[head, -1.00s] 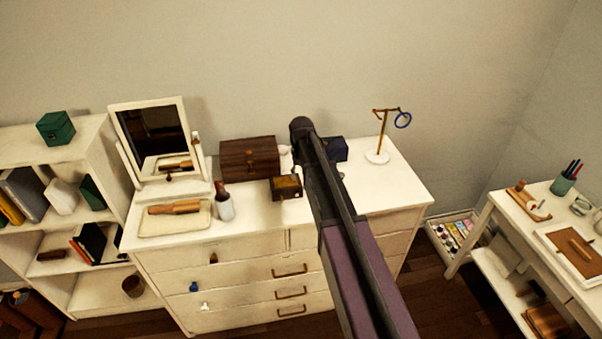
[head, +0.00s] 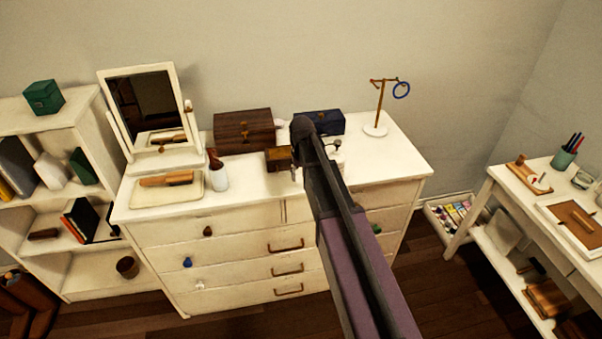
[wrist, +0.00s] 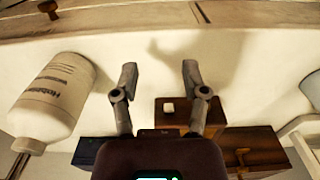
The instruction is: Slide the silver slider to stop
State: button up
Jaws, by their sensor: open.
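My gripper (wrist: 160,76) is open and empty in the wrist view, its two fingers spread above the white dresser top. That piece may be the silver slider; I cannot tell for certain, and no stop mark is readable. In the head view the small wooden box (head: 278,159) stands on the dresser just left of my arm, which hides most of my gripper.

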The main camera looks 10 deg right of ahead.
jog(key=s+f+b, duration=0.6)
jog(key=f+b, duration=0.5)
jog(key=s+f+b, duration=0.6)
jog(key=f+b, duration=0.5)
jog(key=f, duration=0.1)
jog(key=shift+s+a, duration=0.15)
jog(key=shift+s, duration=0.2)
dwell(0.7)
jog(key=s+r+p, duration=0.2)
jog(key=s, duration=0.4)
notch_tip(320, 180, up, 4)
jog(key=w+p, duration=0.3)
jog(key=p, duration=0.1)
jog(key=w+r+p, duration=2.6)
jog(key=r+p, duration=0.1)
jog(key=shift+w+a+r, duration=0.15)
jog(key=shift+a+r, duration=0.15)
jog(key=shift+r, duration=0.05)
